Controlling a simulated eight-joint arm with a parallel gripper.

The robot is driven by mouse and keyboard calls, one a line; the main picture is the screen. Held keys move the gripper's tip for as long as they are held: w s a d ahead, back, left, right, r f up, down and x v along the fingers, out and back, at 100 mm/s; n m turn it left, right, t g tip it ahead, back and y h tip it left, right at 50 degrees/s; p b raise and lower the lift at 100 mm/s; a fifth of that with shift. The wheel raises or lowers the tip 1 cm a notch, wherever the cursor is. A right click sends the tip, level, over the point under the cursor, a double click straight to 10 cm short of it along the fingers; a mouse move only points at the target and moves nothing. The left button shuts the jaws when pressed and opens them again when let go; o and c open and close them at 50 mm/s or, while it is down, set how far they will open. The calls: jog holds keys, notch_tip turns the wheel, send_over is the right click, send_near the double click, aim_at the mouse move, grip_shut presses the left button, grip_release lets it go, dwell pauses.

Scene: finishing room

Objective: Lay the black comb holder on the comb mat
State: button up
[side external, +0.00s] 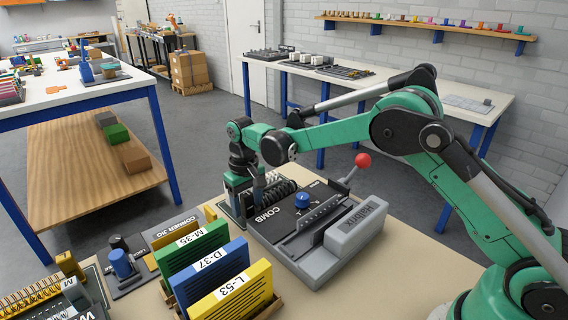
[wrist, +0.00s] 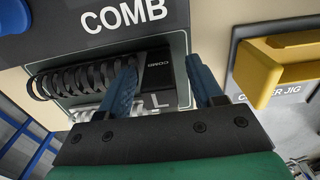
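In the side external view, the black rings (side external: 281,190) are beside the comb machine, partly behind my gripper. My gripper (side external: 257,192) points down at that end of the machine. In the wrist view, its two blue fingers (wrist: 165,85) are apart, and I see nothing clamped between them. The left finger covers the right end of the rings; the right finger is at the mat's right edge. I cannot tell their height above it.
The grey comb machine (side external: 345,238) with a red-knobbed lever stands right of my gripper. Green, blue and yellow binders (side external: 208,275) stand in front, and the corner jig (side external: 130,270) is to the left. A white ring row (wrist: 88,112) lies beside the black one.

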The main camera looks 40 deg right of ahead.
jog(key=s+d+r+t, duration=0.1)
jog(key=s+r, duration=0.2)
jog(key=r, duration=0.5)
jog(key=s+d+r+t, duration=0.1)
jog(key=s+r, duration=0.1)
jog(key=r, duration=0.6)
jog(key=s+f+t, duration=0.1)
jog(key=s, duration=0.3)
jog(key=s+d+f+t, duration=0.1)
jog(key=s+t, duration=0.1)
jog(key=s, duration=0.3)
jog(key=s+d+f+t, duration=0.1)
jog(key=s, duration=0.3)
jog(key=shift+s+f+t, duration=0.2)
jog(key=shift+f+t, duration=0.1)
jog(key=shift+t, duration=0.1)
jog(key=shift+s+f, duration=0.25)
jog(key=shift+f, duration=0.05)
